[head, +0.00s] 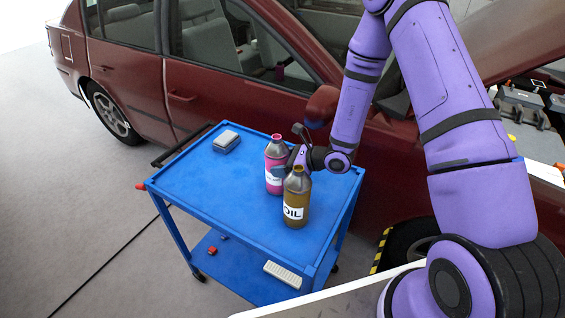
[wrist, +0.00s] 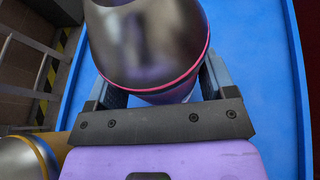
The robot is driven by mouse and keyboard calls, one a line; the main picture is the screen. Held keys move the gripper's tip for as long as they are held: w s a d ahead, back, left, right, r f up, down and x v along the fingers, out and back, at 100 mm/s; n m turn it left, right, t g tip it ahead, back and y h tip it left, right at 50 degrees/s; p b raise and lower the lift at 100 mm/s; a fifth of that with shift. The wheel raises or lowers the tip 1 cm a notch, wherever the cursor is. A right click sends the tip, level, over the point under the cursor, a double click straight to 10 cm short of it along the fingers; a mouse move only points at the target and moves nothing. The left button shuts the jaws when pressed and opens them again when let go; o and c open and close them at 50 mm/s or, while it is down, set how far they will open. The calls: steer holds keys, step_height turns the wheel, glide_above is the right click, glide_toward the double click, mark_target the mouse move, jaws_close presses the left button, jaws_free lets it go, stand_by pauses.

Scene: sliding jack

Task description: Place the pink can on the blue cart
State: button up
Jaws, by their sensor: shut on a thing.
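The pink can (head: 272,184) is a bottle with a grey shoulder and pink cap, upright over the top shelf of the blue cart (head: 195,178). My gripper (head: 283,168) comes in from the right and is shut on the can. In the wrist view the can (wrist: 150,45), with its grey top and pink rim, sits between both fingers of my gripper (wrist: 162,82), above the blue cart top (wrist: 262,65). The can's base is at or very near the cart top; I cannot tell whether it touches. My gripper and the oil can hide part of it.
A brown oil can (head: 296,196) stands on the cart just in front of the pink can. A grey box (head: 226,142) lies at the cart's back left. The cart's left top is clear. A dark red car (head: 225,95) stands close behind.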

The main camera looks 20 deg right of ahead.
steer(key=o, duration=1.3)
steer(key=shift+f, duration=0.1)
steer(key=shift+o, duration=0.2)
steer(key=shift+d+r, duration=0.15)
steer(key=shift+r, duration=0.05)
steer(key=v, duration=1.1)
steer(key=shift+s+d, duration=0.2)
steer(key=shift+s, duration=0.05)
steer(key=shift+r, duration=0.1)
